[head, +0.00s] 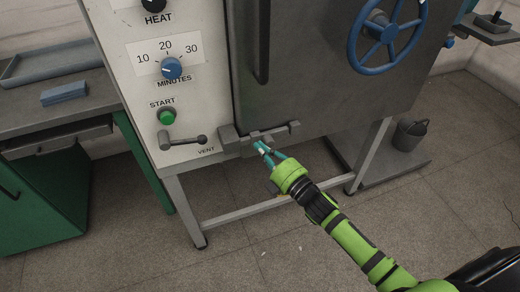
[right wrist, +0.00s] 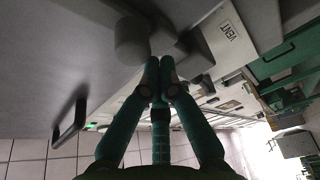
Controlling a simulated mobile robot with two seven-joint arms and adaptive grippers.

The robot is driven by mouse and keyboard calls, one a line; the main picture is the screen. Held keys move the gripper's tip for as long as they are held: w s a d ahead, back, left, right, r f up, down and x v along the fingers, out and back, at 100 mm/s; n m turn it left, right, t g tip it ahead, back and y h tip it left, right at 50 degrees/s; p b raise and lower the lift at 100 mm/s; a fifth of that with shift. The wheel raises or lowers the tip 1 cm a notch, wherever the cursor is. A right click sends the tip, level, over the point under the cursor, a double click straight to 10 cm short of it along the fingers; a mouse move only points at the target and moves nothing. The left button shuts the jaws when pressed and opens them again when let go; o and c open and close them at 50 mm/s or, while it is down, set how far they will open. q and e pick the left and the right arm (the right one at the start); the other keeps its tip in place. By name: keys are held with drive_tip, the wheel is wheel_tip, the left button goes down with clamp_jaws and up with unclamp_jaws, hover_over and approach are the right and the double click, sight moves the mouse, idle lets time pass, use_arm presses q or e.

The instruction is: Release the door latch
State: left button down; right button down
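The door latch (head: 260,138) is a grey bar with blocks at the lower left edge of the large grey door (head: 320,70). The bar lies across the door's bottom edge. My right gripper (head: 261,149) is just below and in front of the latch, pointing up at it. In the right wrist view, its teal fingertips (right wrist: 160,68) are together with nothing visible between them. A rounded grey knob (right wrist: 132,40) is just beyond them to the left, and a grey block of the latch (right wrist: 194,58) is to the right. I cannot tell whether they touch. My left gripper is out of view.
Left of the latch are the vent lever (head: 185,139), green start button (head: 167,117) and minutes dial (head: 172,68). A blue handwheel (head: 387,30) is on the door. The machine's leg frame (head: 240,212) stands below. A bucket (head: 409,134) is at right; floor in front is clear.

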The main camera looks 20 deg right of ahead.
sight(271, 135)
drive_tip(key=d, duration=0.5)
drive_tip(key=shift+w+d, duration=0.1)
drive_tip(key=shift+d, duration=0.25)
